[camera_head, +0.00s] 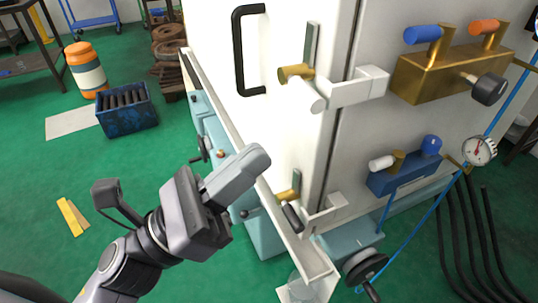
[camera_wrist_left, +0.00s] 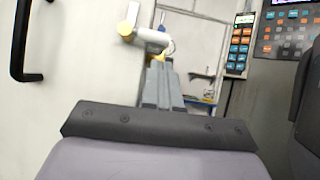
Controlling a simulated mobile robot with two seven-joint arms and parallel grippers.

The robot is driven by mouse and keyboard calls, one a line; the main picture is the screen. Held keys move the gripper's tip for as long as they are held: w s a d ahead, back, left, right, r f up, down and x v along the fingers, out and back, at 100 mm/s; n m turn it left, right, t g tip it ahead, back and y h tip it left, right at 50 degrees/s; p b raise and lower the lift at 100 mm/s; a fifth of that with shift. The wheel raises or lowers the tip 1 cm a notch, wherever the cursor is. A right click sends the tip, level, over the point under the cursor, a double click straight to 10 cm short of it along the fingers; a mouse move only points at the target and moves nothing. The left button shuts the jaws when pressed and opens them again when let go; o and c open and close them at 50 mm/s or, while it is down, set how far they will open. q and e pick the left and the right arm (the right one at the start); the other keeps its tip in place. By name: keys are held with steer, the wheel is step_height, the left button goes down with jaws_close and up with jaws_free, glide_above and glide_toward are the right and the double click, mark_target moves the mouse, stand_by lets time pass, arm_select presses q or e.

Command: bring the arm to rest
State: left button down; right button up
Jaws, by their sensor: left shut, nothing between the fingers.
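My left gripper (camera_head: 237,176) is in the lower middle of the head view, in front of the white machine cabinet (camera_head: 285,60). Its grey fingers are shut with nothing between them, and they point up and to the right. In the left wrist view the shut fingers (camera_wrist_left: 160,88) point toward the cabinet side. A white lever with a brass hub (camera_wrist_left: 148,38) shows beyond them there. I cannot tell from these views whether the fingers touch the cabinet. My right gripper is not in view.
A black door handle (camera_head: 240,50), a white latch lever (camera_head: 308,92) and a lower black-knobbed lever (camera_head: 292,216) stick out from the cabinet near the gripper. A brass valve block (camera_head: 445,75) and a gauge (camera_head: 479,150) are at right.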

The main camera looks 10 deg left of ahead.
arm_select(q)
steer(key=w+a+f+n+t+y+p, duration=0.2)
steer(key=w+a+f+n+y, duration=0.15)
steer(key=f+n+y, duration=0.7)
steer(key=w+a+f+n+t+y+p, duration=0.1)
steer(key=w+a+f+n+y, duration=0.3)
steer(key=n, duration=1.2)
steer(key=s+a+f+n+g+y+p, duration=0.1)
steer(key=s+a+f+n+g, duration=0.1)
steer(key=s+f+n, duration=0.3)
steer(key=s+a+f+n+g+y+p, duration=0.1)
steer(key=s+f+n+g, duration=0.4)
steer(key=f+n, duration=0.7)
step_height(320, 180, down, 4)
steer(key=shift+s+a+r+g+y+p, duration=0.3)
steer(key=shift+a+y+p, duration=0.1)
steer(key=shift+a+y, duration=0.2)
steer(key=shift+w, duration=0.1)
